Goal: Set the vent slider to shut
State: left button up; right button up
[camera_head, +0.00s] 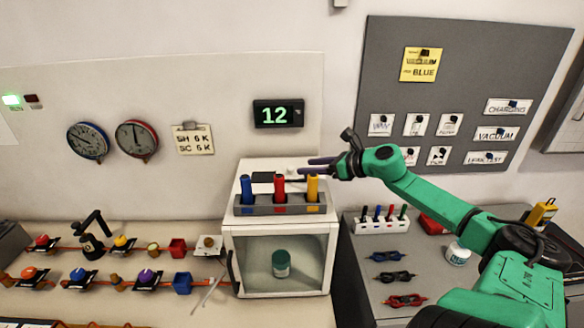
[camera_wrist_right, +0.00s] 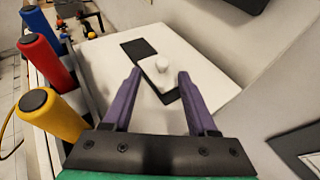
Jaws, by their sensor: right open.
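The vent slider is a small white block with a round knob (camera_wrist_right: 161,65) on a dark slot (camera_wrist_right: 139,48), on top of the white cabinet (camera_wrist_right: 225,88). In the right wrist view, dark slot shows on both sides of the block, with more at the far left end. In the head view, the slot (camera_head: 262,177) lies behind the coloured cylinders. My right gripper (camera_head: 311,166) is open, its purple fingers pointing left over the cabinet top. In the right wrist view, the fingertips (camera_wrist_right: 160,73) lie either side of the knob; contact cannot be told. My left gripper is out of view.
Blue, red and yellow cylinders (camera_head: 279,190) stand in a grey rack (camera_head: 280,209) at the cabinet's front edge, close to my right gripper. A display (camera_head: 278,114) reading 12 hangs on the wall behind. Goggles (camera_head: 391,278) and a pen rack (camera_head: 382,223) are at right.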

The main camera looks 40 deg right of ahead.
aim_at(293, 168)
jog(key=x, duration=0.5)
jog(key=shift+w+d+f+p, duration=0.1)
jog(key=shift+w+d+p, duration=0.05)
jog(key=shift+w+p, duration=0.25)
jog(key=shift+w+f+b, duration=0.2)
jog(key=shift+f+b, duration=0.45)
jog(key=shift+b, duration=0.45)
jog(key=w+b, duration=0.1)
jog(key=b, duration=0.2)
jog(key=shift+a, duration=0.3)
jog(key=shift+w, duration=0.35)
jog(key=shift+c, duration=0.5)
jog(key=shift+s+r, duration=0.1)
jog(key=shift+s, duration=0.05)
grip_shut()
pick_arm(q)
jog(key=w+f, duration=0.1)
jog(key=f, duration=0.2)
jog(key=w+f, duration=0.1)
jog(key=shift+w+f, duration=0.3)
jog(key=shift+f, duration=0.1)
